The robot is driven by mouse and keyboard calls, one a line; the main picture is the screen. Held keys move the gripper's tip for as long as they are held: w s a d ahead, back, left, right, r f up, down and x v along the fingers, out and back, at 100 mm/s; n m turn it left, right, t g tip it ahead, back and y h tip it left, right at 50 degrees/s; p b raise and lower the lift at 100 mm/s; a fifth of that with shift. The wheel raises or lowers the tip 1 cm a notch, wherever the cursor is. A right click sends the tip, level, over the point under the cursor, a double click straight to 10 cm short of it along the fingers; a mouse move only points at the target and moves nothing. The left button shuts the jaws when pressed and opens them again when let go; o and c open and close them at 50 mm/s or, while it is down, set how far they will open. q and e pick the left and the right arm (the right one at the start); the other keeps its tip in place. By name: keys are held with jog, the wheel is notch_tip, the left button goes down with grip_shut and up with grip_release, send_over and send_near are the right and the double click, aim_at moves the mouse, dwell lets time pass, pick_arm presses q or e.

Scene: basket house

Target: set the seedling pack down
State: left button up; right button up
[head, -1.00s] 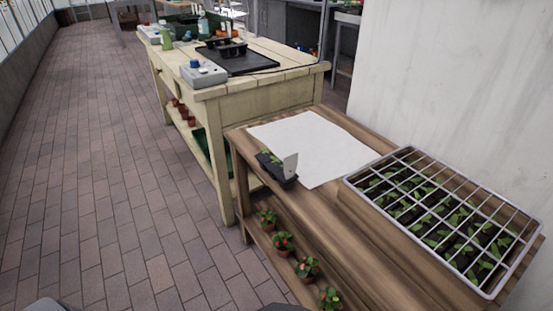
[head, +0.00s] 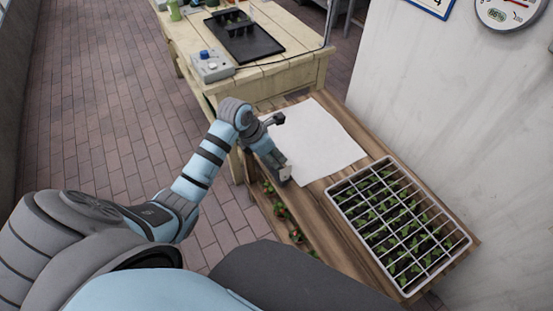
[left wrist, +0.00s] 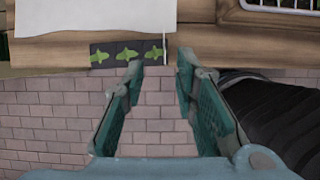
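The seedling pack (left wrist: 127,53) is a short black strip of cells with three green seedlings and an upright white label at one end. It rests at the edge of the wooden bench, beside the white sheet. In the head view the pack (head: 283,179) is partly hidden by my left gripper (head: 277,159), which is right over it. In the left wrist view the fingers of my left gripper (left wrist: 161,63) are spread with nothing between them. The pack is just beyond the fingertips, mostly toward the left one. My right gripper is in neither view.
A white sheet (head: 312,140) lies flat on the bench. A large seedling tray under a white grid (head: 400,225) stands to its right, near the wall. Potted red-flowered plants (head: 279,209) are on the lower shelf. A pale workbench (head: 280,77) stands behind.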

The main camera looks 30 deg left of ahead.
aim_at(290, 178)
pick_arm(q)
jog(key=b+x, duration=0.1)
jog(key=x, duration=0.3)
jog(key=b+x, duration=0.2)
jog(key=x, duration=0.3)
jog(key=b+x, duration=0.2)
jog(key=x, duration=0.2)
jog(key=shift+s+d+f, duration=0.1)
jog(key=shift+d+f, duration=0.05)
jog(key=shift+d, duration=0.25)
grip_shut()
